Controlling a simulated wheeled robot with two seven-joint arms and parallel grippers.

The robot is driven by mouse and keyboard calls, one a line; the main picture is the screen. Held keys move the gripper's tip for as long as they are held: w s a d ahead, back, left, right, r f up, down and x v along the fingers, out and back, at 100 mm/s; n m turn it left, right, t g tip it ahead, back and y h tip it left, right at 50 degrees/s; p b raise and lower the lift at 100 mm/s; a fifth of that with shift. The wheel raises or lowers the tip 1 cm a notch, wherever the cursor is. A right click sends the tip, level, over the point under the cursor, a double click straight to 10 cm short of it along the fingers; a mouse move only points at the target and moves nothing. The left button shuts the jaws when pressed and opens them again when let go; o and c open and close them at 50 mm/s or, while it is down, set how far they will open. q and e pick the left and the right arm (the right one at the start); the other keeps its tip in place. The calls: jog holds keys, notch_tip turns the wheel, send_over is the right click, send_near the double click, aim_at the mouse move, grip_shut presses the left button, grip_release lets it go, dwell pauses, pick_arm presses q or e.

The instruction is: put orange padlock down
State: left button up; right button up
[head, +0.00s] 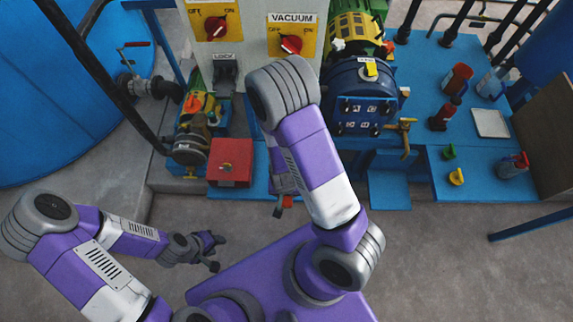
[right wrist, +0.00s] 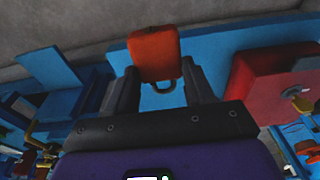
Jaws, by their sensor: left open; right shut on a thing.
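The orange padlock (right wrist: 155,53) is between the fingers of my right gripper (right wrist: 157,90) in the right wrist view. Its body points away from the palm and its dark shackle faces the palm. The right gripper is shut on it. In the head view the padlock (head: 288,201) shows as a small orange-red patch below my right forearm, near the front edge of the blue platform. Most of the right gripper is hidden there by my arm. My left gripper (head: 217,254) is open and empty, low over the grey floor at the left.
A red box (head: 230,161) stands left of the right gripper. Yellow (head: 457,177) and green (head: 449,152) padlocks lie on the blue platform at the right. The blue vessel (head: 362,95) and the control panel (head: 255,40) stand behind. Grey floor lies in front.

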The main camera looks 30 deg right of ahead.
jog(key=w+d, duration=0.2)
jog(key=w, duration=0.2)
jog(key=w+d+f+b, duration=0.1)
jog(key=w+d, duration=0.2)
jog(key=w, duration=0.1)
jog(key=w+d, duration=0.2)
jog(key=w, duration=0.2)
jog(key=shift+w+d+f, duration=0.15)
jog(key=shift+d, duration=0.2)
pick_arm(q)
jog(key=shift+f+b, duration=1.3)
jog(key=shift+f, duration=1.05)
pick_arm(e)
jog(key=shift+w+f, duration=0.15)
jog(key=shift+f, duration=1.15)
jog(key=shift+w+f, duration=0.1)
jog(key=shift+f, duration=1.2)
jog(key=shift+f, duration=0.15)
pick_arm(q)
jog(key=shift+f, duration=0.1)
pick_arm(e)
jog(key=o, duration=1.1)
